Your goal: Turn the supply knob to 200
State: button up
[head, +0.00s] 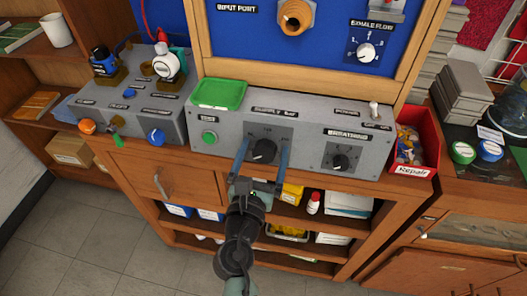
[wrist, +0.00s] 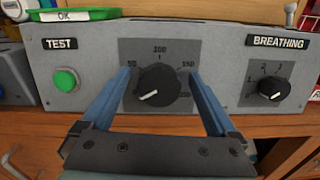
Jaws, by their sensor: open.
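The supply knob (head: 263,150) is a black round knob on a dark square plate on the front of the grey bench box, under a "SUPPLY BAR" label. Gaps show on both sides; fingertip depth is hard to tell.
A green TEST button (wrist: 66,80) is left of the knob and a black BREATHING knob (wrist: 272,88) right. A green tray (head: 219,93) and a toggle switch (head: 374,108) are on top of the box. A red Repair bin (head: 414,168) stands at the right.

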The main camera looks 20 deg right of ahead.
jog(key=c, duration=1.4)
